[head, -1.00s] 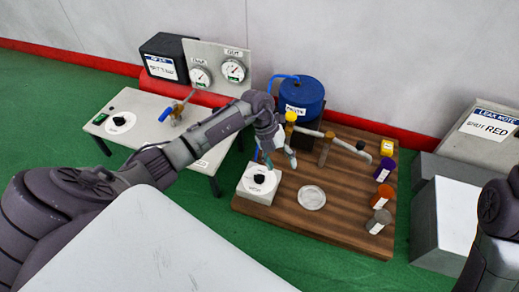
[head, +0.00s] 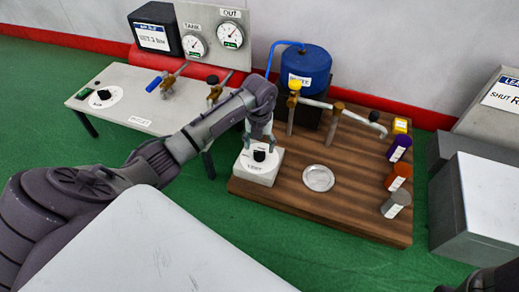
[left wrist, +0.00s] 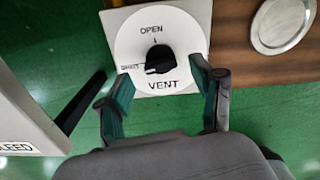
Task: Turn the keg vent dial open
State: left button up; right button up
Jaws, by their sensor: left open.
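The keg vent dial is a black knob (head: 259,155) on a white box (head: 262,175) marked VENT, at the front left of the wooden board. In the left wrist view the knob (left wrist: 158,58) sits on a round white plate with OPEN at the top and a mark at the left. Its pointer appears turned towards that left mark. My left gripper (head: 260,140) is open just above the dial. Its green-padded fingers (left wrist: 160,76) are spread to either side of the knob, apart from it. The blue keg (head: 303,68) stands behind.
A round metal dish (head: 318,178) lies right of the vent box. A tap pipe (head: 345,112) and several coloured pots (head: 398,176) stand on the board (head: 295,215). A white bench (head: 140,90) with valves and gauges is at the left. Grey boxes (head: 480,215) stand right.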

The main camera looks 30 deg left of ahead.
aim_at(259, 155)
pick_arm(q)
jog(key=shift+f+b, duration=0.6)
jog(key=shift+f, duration=0.8)
jog(key=shift+c, duration=0.4)
jog(key=c, duration=1.1)
